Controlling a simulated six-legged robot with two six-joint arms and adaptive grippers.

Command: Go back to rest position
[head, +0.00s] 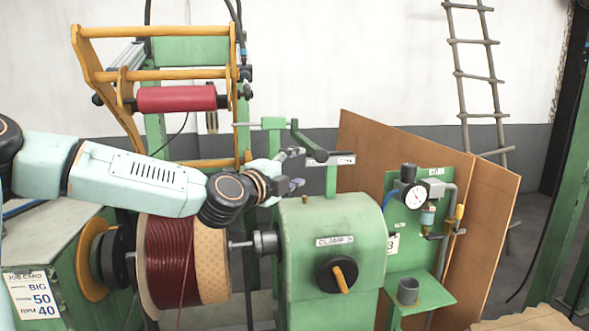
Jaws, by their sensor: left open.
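My left gripper (294,170) is in the head view, above the top left of the green clamp housing (322,225). Its arm reaches in from the left, over the coil of dark red wire (170,250). The gripper is open and I see nothing held in it. It is close to a dark lever handle (325,158) on the green bracket, and I cannot tell whether they touch. The coil sits on a shaft between the left machine and the housing. My right gripper is not in view.
A yellow-handled black knob (338,276) is on the housing's front. A pressure gauge (415,197) is on a green panel at the right, before a brown board (480,215). A red roller (177,98) hangs in an orange frame behind my arm. A ladder (478,75) leans at the wall.

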